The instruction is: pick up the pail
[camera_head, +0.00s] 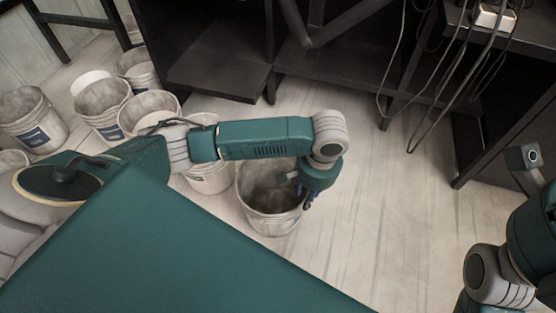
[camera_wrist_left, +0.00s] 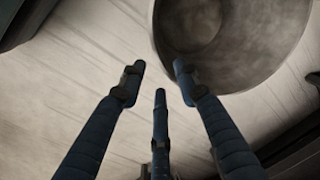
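A whitish pail (camera_head: 262,222) stands upright on the floor, its open mouth facing up and its inside dirty grey. My left arm reaches over it, and my left gripper (camera_head: 304,198) is at the right side of its rim, partly hidden by the wrist. In the left wrist view the pail (camera_wrist_left: 275,60) fills the upper right. There the three dark blue fingers of my left gripper (camera_wrist_left: 155,85) are spread apart with nothing between them. The right fingertip overlaps the pail's rim; I cannot tell whether it touches. My right arm shows at the right edge, its fingers out of sight.
Several similar pails (camera_head: 35,127) stand at the left, and one (camera_head: 210,178) is close beside the pail, partly under my arm. Dark metal furniture (camera_head: 225,62) stands behind. Cables (camera_head: 428,115) hang at the upper right. The floor (camera_head: 375,210) right of the pail is clear.

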